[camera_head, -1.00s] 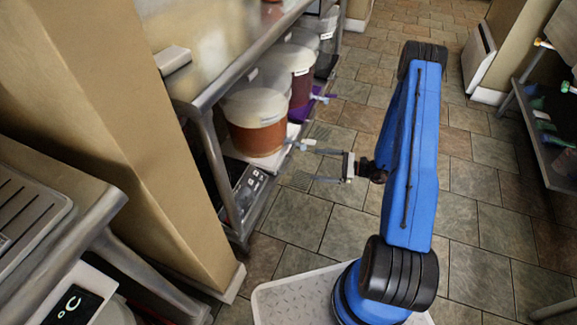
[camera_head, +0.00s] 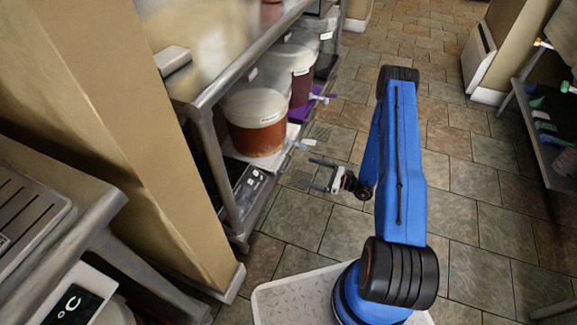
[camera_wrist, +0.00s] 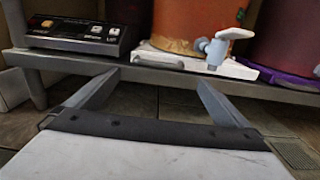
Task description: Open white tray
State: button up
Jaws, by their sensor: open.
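The white tray (camera_wrist: 160,57) lies under the orange bucket (camera_wrist: 190,22) on the low steel shelf. Its front edge shows in the wrist view, and it also shows in the head view (camera_head: 264,163), partly hidden by the bucket. A pale tap (camera_wrist: 216,48) on the bucket hangs over the tray's right part. My gripper (camera_head: 312,173) is open and empty, out over the floor in front of the shelf. In the wrist view its two fingers (camera_wrist: 160,80) point towards the shelf edge, apart from the tray.
A black panel with buttons (camera_wrist: 75,35) stands left of the tray. A dark red bucket (camera_wrist: 288,35) on a purple tray (camera_wrist: 300,78) stands to the right. The shelf's front rail (camera_wrist: 150,75) lies before my fingers. The tiled floor (camera_head: 470,155) is clear.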

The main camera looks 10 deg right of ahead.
aim_at(288, 165)
jog(key=x, duration=1.1)
jog(key=shift+c, duration=0.3)
jog(key=c, duration=1.1)
jog(key=v, duration=3)
jog(key=shift+w+d+r, duration=0.1)
jog(key=shift+w, duration=0.1)
jog(key=o, duration=1.2)
jog(key=shift+c, duration=0.2)
jog(key=v, duration=1.7)
jog(key=shift+s, duration=0.2)
jog(key=shift+d, duration=0.1)
